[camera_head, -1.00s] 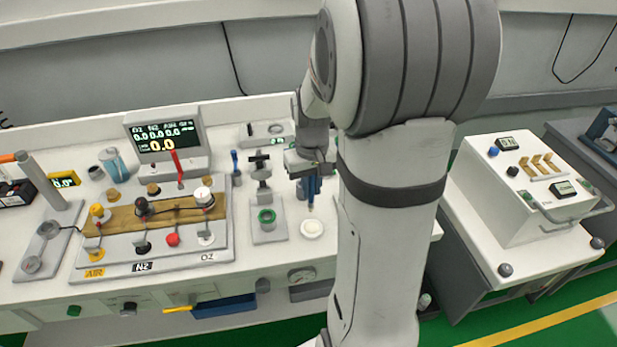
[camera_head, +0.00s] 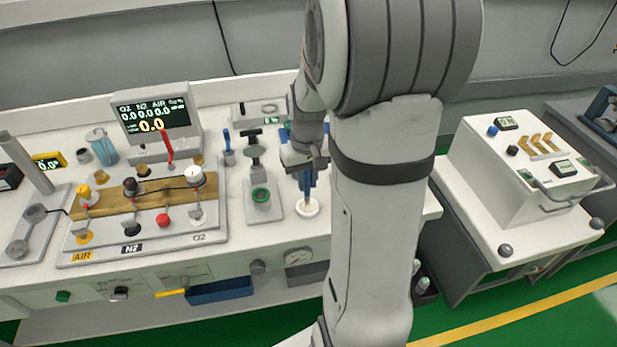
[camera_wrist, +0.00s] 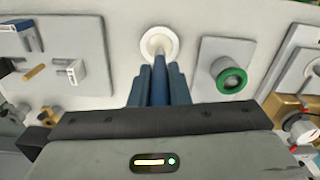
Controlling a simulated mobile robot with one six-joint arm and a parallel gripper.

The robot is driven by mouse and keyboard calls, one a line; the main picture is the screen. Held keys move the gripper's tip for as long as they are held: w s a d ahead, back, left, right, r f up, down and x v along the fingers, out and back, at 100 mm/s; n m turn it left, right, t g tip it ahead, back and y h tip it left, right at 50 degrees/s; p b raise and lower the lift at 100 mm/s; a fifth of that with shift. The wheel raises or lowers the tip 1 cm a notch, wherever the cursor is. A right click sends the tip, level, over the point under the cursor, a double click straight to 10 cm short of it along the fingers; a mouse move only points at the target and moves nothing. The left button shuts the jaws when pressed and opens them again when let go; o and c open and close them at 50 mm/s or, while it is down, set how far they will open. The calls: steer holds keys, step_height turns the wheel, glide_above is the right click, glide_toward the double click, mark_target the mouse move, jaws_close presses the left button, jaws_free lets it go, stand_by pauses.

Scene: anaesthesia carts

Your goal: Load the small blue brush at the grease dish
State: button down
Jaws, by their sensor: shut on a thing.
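My gripper (camera_head: 304,165) is shut on the small blue brush (camera_head: 307,186), which points down toward the bench. The grease dish (camera_head: 308,209) is a small round white dish on the bench top. In the head view the brush's lower end is over or in the dish. In the wrist view the blue brush (camera_wrist: 168,85) lies between the blue fingers and its tip reaches the dish (camera_wrist: 159,41). Whether the tip touches the grease cannot be told. My arm hides the bench to the right of the gripper.
Left of the dish stands a grey plate with a green ring fitting (camera_head: 260,195) and a clamp post. Further left is the AIR/N2/O2 valve board (camera_head: 150,225) below a display (camera_head: 152,113). Another blue-handled tool (camera_head: 228,142) stands upright behind. A separate cart (camera_head: 520,180) is at right.

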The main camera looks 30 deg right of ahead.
steer(key=shift+f+b, duration=0.5)
steer(key=shift+f, duration=0.15)
stand_by(1.6)
steer(key=shift+r+p, duration=2.7)
steer(key=shift+r, duration=0.95)
steer(key=shift+f, duration=0.1)
